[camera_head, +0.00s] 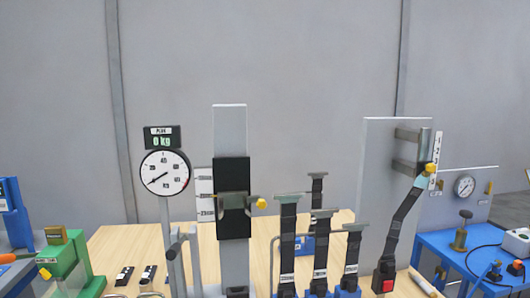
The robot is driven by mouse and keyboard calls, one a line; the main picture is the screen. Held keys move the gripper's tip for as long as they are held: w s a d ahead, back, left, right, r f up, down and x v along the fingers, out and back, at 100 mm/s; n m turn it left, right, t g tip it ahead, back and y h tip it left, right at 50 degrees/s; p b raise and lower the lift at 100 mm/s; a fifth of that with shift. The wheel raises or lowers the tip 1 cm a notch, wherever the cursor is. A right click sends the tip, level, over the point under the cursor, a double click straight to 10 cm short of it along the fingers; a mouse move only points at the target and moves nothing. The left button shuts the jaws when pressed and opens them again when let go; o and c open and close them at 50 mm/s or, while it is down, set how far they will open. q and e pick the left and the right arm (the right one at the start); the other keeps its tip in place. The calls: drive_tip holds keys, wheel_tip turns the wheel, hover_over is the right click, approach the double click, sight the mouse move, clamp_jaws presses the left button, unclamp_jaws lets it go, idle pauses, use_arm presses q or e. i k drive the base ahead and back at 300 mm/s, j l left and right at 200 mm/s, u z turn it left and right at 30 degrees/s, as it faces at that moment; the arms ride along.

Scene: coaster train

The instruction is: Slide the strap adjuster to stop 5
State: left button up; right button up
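A tall grey panel (380,200) stands at the right with two metal brackets (409,134) near its top. A yellow knob (430,168) sits beside the lower end of a white marked strip (438,150), where a dark strap (402,217) begins; this looks like the strap adjuster. The strip's marks are too small to read surely. The strap runs down, slanting left, to a black buckle with a red button (388,286). Neither of my grippers shows in the head view.
A dial gauge (164,172) and a post with a black sliding block (233,170) stand left of centre. A blue bench with a gauge (465,186) is at right, a green fixture (62,262) at left.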

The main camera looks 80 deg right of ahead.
sight(422, 165)
drive_tip(key=z, duration=3.75)
